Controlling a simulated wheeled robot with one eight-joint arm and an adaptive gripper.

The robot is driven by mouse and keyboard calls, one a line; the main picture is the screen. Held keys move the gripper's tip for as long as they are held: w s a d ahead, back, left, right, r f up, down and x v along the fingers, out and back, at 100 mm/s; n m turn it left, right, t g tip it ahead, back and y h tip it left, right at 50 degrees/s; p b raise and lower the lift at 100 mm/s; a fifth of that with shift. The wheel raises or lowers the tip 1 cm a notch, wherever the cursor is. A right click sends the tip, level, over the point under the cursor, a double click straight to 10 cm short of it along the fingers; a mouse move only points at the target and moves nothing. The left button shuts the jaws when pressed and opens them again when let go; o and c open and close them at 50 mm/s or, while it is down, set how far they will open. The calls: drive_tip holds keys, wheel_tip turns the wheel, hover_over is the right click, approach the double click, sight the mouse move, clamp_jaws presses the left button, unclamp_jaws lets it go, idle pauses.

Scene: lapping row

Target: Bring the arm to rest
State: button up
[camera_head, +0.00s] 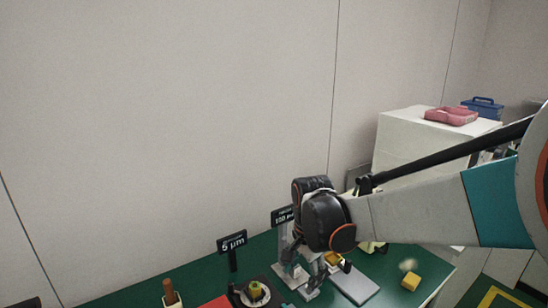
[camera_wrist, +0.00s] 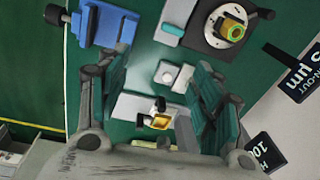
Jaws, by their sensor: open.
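My arm (camera_head: 420,215) reaches in from the right over the green bench (camera_head: 150,291). Its black wrist hangs above the bench's back middle. My gripper (camera_wrist: 158,72) shows in the wrist view with its two teal-padded fingers spread apart and nothing held between them. Below the gap lie a grey plate and a small fixture with a yellow block (camera_wrist: 159,122). Whether the fingers touch anything is hard to tell, but a gap seems to show around them. In the head view the wrist hides part of the fixture.
A "5 µm" sign (camera_head: 232,243) and a second sign (camera_head: 282,215) stand at the bench's back. A round part on a dark base (camera_head: 256,291), a wooden handle (camera_head: 170,291) and a loose yellow block (camera_head: 411,281) are nearby. A blue device (camera_wrist: 105,25) lies left in the wrist view. A white cabinet (camera_head: 400,142) stands behind.

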drive_tip(key=s+d+r+n+t, duration=0.3)
drive_tip(key=s+d+r+n, duration=0.1)
drive_tip(key=s, duration=0.5)
drive_tip(key=s+d+r+n+t, duration=0.3)
drive_tip(key=s+d+r+n, duration=0.1)
drive_tip(key=s+d, duration=0.5)
drive_tip(key=shift+s+r+n, duration=0.2)
drive_tip(key=shift+s+n, duration=0.2)
drive_tip(key=shift+n, duration=0.5)
drive_tip(key=shift+d, duration=0.1)
idle(0.4)
